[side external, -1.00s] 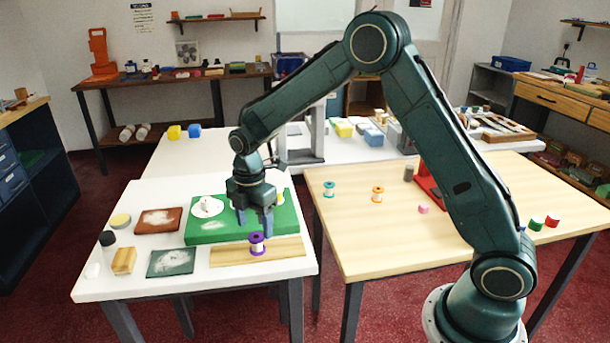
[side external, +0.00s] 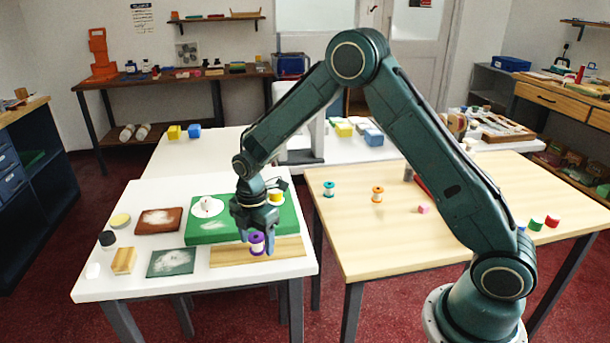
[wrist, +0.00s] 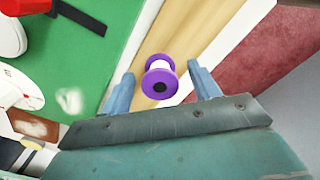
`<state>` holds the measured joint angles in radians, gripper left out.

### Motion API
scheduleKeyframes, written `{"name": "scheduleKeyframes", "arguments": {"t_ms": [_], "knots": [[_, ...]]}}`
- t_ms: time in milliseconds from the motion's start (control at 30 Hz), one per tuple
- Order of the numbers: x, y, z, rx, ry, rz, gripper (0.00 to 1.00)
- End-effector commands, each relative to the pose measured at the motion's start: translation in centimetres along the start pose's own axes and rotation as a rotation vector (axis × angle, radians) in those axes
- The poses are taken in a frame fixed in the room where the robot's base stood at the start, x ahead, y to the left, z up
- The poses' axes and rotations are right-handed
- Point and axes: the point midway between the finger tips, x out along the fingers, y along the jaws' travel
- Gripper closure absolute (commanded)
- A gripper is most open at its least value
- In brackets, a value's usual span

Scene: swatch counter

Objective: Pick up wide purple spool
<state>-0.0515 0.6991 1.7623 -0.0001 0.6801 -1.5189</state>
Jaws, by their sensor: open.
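The wide purple spool (side external: 257,243) stands on a wooden board (side external: 292,248) at the front right of the white table. It has purple flanges and a pale middle. My gripper (side external: 257,248) is low over the board at the spool, with its fingers on either side of it. In the wrist view the purple spool (wrist: 159,78) shows between the two open fingers of my gripper (wrist: 162,90), with a gap on each side. No contact shows.
A green mat (side external: 205,231) lies behind the board, with a white round object (side external: 207,207) and a yellow spool (side external: 276,197) by it. A dark green tile (side external: 172,262) and a wooden block (side external: 123,261) are left. The white table's right edge is close to the board.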

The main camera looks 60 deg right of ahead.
Motion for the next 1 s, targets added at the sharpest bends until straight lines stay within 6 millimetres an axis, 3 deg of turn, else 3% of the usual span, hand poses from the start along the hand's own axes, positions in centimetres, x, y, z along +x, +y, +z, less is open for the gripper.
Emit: {"name": "scheduleKeyframes", "arguments": {"t_ms": [167,433,767,1000], "knots": [[0.0,0.0,0.0,0.0,0.0,0.0,0.39],[0.0,0.0,0.0,0.0,0.0,0.0,0.86],[-0.2,0.0,0.0,0.0,0.0,0.001,0.86],[-1.6,0.1,0.0,0.0,0.0,0.003,0.86]]}}
